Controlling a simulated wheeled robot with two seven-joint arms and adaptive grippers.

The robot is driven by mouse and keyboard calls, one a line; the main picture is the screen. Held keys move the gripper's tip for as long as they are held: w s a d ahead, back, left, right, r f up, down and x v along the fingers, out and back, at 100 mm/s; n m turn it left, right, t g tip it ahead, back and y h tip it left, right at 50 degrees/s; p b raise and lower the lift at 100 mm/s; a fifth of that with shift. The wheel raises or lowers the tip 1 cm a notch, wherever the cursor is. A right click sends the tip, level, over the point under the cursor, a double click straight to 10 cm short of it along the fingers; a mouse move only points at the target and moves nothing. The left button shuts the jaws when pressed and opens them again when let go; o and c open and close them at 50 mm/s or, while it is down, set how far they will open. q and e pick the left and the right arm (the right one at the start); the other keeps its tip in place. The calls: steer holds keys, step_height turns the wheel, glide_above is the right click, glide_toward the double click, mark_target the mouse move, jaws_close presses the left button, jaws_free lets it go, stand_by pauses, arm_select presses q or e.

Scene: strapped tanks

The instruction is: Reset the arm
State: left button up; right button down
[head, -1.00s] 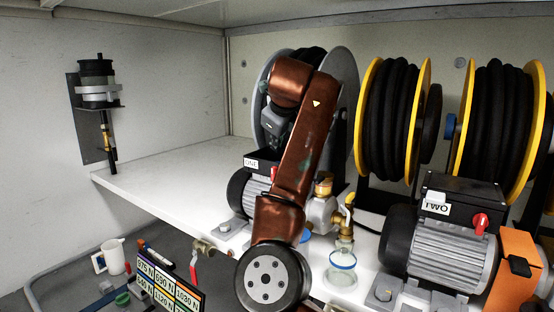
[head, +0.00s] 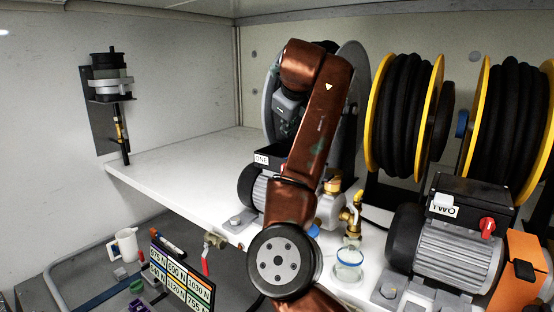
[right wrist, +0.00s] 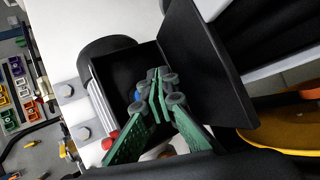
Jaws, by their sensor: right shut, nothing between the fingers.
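My right arm (head: 312,140) rises in front of pump ONE in the head view, bent over at the top. My right gripper (head: 284,124) hangs there, partly hidden behind the arm, in front of the grey hose reel. In the right wrist view the green fingers of my right gripper (right wrist: 158,82) are shut with nothing between them. They show in front of a black box (right wrist: 118,72) with a raised dark lid (right wrist: 200,62). Whether they touch it I cannot tell. My left gripper is not in view.
Pump ONE (head: 246,187) and pump TWO (head: 455,255) stand on the white shelf (head: 180,165), with yellow-rimmed reels (head: 380,120) behind. A glass jar (head: 348,268) stands near the front edge. A force sign (head: 182,278) and white jug (head: 127,243) are lower left. The shelf's left part is clear.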

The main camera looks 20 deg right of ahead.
steer(key=shift+f, duration=0.1)
steer(key=shift+f+b, duration=0.9)
step_height(320, 180, up, 6)
steer(key=p, duration=0.4)
steer(key=shift+f, duration=0.1)
